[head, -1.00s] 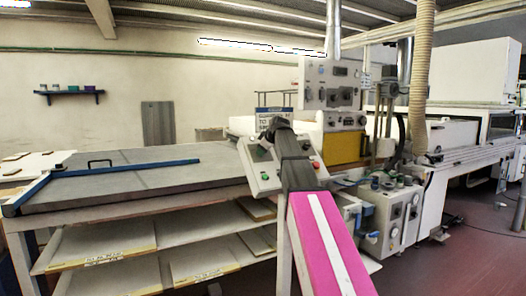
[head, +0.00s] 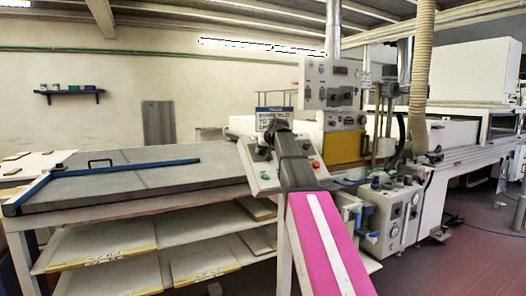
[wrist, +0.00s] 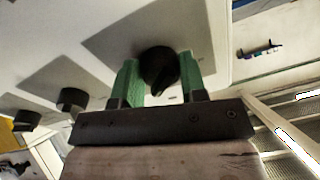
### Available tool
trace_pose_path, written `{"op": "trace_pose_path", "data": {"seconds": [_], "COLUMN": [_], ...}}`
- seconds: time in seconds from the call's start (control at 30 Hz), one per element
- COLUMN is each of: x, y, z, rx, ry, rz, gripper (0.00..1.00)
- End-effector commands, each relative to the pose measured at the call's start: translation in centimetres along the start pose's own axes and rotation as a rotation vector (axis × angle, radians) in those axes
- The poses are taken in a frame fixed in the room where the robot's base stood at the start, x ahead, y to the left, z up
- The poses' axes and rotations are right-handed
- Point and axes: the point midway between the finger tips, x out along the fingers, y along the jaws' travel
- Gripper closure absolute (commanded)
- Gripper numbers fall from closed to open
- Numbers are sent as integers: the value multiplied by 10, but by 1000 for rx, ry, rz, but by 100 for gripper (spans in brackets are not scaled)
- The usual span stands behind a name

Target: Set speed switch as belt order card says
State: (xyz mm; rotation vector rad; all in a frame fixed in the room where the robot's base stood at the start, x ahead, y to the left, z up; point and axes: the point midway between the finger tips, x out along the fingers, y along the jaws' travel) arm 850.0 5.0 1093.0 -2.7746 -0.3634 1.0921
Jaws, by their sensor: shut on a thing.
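The speed switch appears to be the black rotary knob (wrist: 158,66) on a pale panel in the wrist view. My gripper (wrist: 160,78) has its green fingers closed on either side of it, holding it. The knob's pointer faces the lower side of the picture; no scale marks are readable. In the head view, my arm covers the middle of the sloped console (head: 262,182) and hides the switch there. A blue-edged card (head: 273,112) stands behind the console, partly covered by my arm, its text too small to read.
Two more black knobs (wrist: 72,100) and (wrist: 27,120) sit on the same panel at left. A red button (head: 315,165) is at the console's right. A grey table (head: 130,180) is at left, the tunnel machine (head: 455,155) at right.

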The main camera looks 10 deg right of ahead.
Motion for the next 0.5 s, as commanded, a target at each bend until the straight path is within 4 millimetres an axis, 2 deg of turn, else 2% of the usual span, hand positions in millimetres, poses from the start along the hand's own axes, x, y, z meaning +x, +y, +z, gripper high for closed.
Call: {"op": "trace_pose_path", "data": {"seconds": [0.2,0.5], "x": [0,0], "y": [0,-1], "z": [2,2], "rx": [128,214], "ry": [6,10], "rz": [8,13], "gripper": [85,85]}}
